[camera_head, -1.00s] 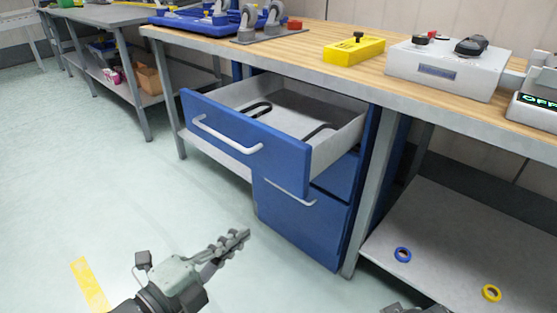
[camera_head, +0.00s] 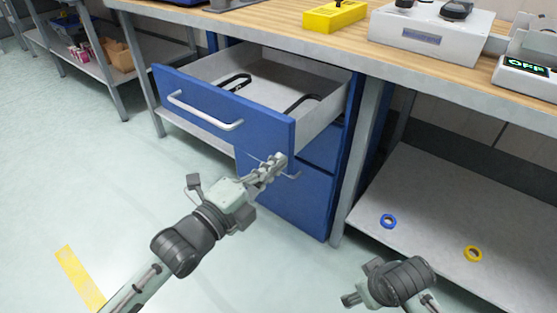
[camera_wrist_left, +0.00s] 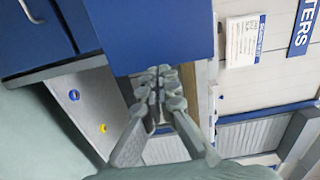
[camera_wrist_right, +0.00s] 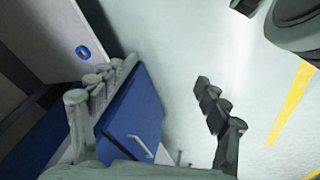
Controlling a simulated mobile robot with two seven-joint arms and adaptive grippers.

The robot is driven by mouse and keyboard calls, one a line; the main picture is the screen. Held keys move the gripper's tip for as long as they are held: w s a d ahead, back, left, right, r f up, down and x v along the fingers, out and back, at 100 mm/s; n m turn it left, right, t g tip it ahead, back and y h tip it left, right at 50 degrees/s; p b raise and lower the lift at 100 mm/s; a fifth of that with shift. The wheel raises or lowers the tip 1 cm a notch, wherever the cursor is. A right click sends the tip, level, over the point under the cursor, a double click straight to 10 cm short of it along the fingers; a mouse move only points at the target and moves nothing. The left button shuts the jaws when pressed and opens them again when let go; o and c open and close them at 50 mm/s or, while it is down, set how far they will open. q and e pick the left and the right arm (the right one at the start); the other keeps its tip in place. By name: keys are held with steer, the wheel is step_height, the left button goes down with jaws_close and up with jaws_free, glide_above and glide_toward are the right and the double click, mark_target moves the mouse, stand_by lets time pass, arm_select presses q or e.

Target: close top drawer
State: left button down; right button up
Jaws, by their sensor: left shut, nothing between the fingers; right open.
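The top drawer (camera_head: 222,110) is blue with a white bar handle (camera_head: 203,111) and is pulled well out of the cabinet under the bench. Two dark curved objects lie inside it. My left gripper (camera_head: 279,163) is shut and empty, in front of the cabinet near the lower right of the drawer front. In the left wrist view the shut fingertips (camera_wrist_left: 157,77) lie at the edge of a blue panel; I cannot tell whether they touch it. My right gripper (camera_wrist_right: 165,95) is open and empty in the right wrist view, with a blue drawer front (camera_wrist_right: 135,110) beyond it.
A lower blue drawer (camera_head: 290,195) sits below and looks closed. The wooden bench (camera_head: 270,35) carries a yellow box (camera_head: 334,16) and a grey device (camera_head: 430,36). A blue ring (camera_head: 388,221) and a yellow ring (camera_head: 473,254) lie on the lower shelf. The floor at left is clear.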

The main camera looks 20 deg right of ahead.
arm_select(q)
steer(key=shift+w+d, duration=0.35)
steer(key=shift+d, duration=0.1)
arm_select(e)
steer(key=shift+f, duration=0.2)
arm_select(q)
steer(key=shift+d, duration=0.1)
